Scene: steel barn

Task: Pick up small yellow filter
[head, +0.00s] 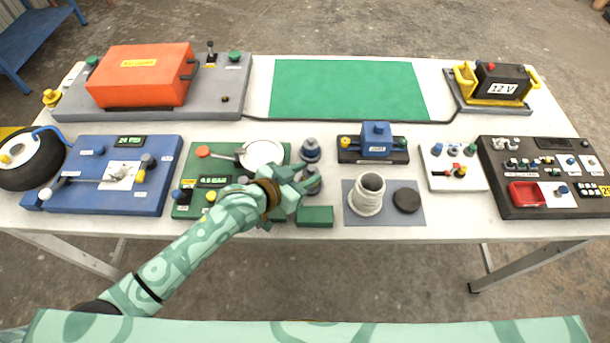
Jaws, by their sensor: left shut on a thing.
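My left gripper (304,180) reaches in over the front edge of the green board and is shut on a small dark grey cylinder (314,184), partly hidden by the fingers. A similar grey cylinder with a blue-grey top (311,150) stands just behind it. I cannot make out a small yellow filter for certain. A small yellow knob (210,196) shows on the green board (186,160), beside my left forearm. My right gripper is not in view.
A green block (315,217) lies at the table's front edge. A blue device (376,140) stands behind. The green mat (348,90) at the back is clear.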

